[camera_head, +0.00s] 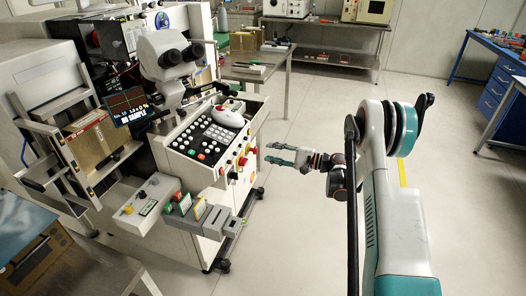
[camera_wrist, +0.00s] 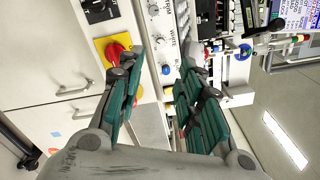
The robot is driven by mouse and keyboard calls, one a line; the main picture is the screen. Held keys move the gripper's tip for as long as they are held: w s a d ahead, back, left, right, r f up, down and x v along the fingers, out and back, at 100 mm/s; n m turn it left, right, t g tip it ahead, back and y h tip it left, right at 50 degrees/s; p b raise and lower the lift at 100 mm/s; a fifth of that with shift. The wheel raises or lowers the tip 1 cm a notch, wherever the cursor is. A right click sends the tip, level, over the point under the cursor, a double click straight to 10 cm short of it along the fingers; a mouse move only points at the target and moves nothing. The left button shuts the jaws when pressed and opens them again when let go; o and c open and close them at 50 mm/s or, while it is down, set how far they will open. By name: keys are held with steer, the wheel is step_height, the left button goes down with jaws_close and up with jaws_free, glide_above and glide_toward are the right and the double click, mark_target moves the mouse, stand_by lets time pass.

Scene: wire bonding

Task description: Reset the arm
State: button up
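My gripper (camera_head: 270,152) is at the end of my arm in the head view, in the air over open floor, to the right of the wire bonding machine's control panel (camera_head: 203,137). In the wrist view my gripper (camera_wrist: 155,80) shows two green-padded fingers spread apart with nothing between them. The gripper is open and empty. A red knob on a yellow plate (camera_wrist: 114,52) shows beyond the left finger in the wrist view. The gripper appears apart from the machine.
The machine carries a microscope (camera_head: 170,62), a small screen (camera_head: 124,106) and a lower front control box (camera_head: 143,203). A metal table (camera_head: 262,70) stands behind it. A blue drawer cabinet (camera_head: 492,97) is at the far right. Floor (camera_head: 300,235) is clear beside my arm.

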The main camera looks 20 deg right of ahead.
steer(key=shift+s+d, duration=0.3)
steer(key=shift+d, duration=0.1)
steer(key=s+a+r+n+g+h+p, duration=0.1)
steer(key=s+a+r+n+g+h, duration=0.15)
steer(key=s+a+r, duration=0.5)
steer(key=s+a+r+n+g+h, duration=0.1)
steer(key=s+a+r+n+h, duration=0.25)
steer(key=a+r, duration=0.65)
steer(key=s+d+r+n+h, duration=0.1)
steer(key=s+r+h, duration=0.1)
steer(key=s, duration=0.6)
steer(key=s+d+r+n+h, duration=0.1)
steer(key=s+r+n+h, duration=0.15)
steer(key=s, duration=0.65)
steer(key=s+d+f+n+h, duration=0.1)
steer(key=s+d+h, duration=0.1)
steer(key=s, duration=0.4)
steer(key=s+d+f+n+h+b, duration=0.1)
steer(key=s+d+f+h, duration=0.1)
steer(key=s, duration=0.4)
steer(key=shift+d+f+n, duration=0.3)
steer(key=shift+d+n, duration=0.05)
steer(key=shift+d, duration=0.5)
